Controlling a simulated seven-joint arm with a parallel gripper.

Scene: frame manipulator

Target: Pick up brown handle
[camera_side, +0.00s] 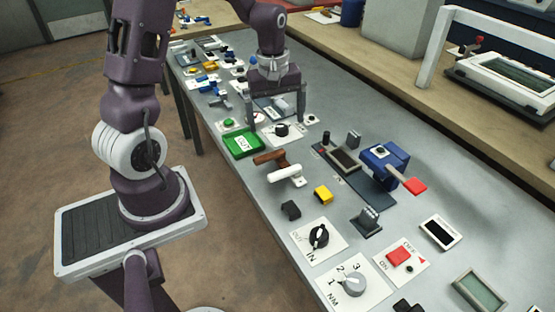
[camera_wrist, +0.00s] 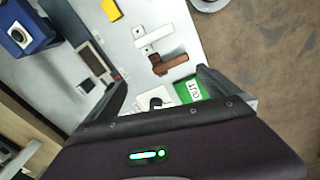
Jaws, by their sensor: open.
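The brown handle (camera_side: 270,157) lies on the grey table beside a white handle (camera_side: 285,174), between the green tray and the yellow block. In the wrist view the brown handle (camera_wrist: 170,64) shows ahead of the fingers, with the white handle (camera_wrist: 155,38) just beyond it. My gripper (camera_side: 279,122) is open and empty, its fingers spread wide above the table. It is on the far side of the brown handle and apart from it. In the wrist view my gripper's fingertips (camera_wrist: 162,78) frame the area just short of the handle.
A green tray (camera_side: 243,143) marked OUT and a round black knob (camera_side: 281,130) sit near my gripper. A yellow block (camera_side: 323,195), a black block (camera_side: 291,210) and a blue device (camera_side: 384,162) stand nearer the camera. Bare table lies right of the blue device.

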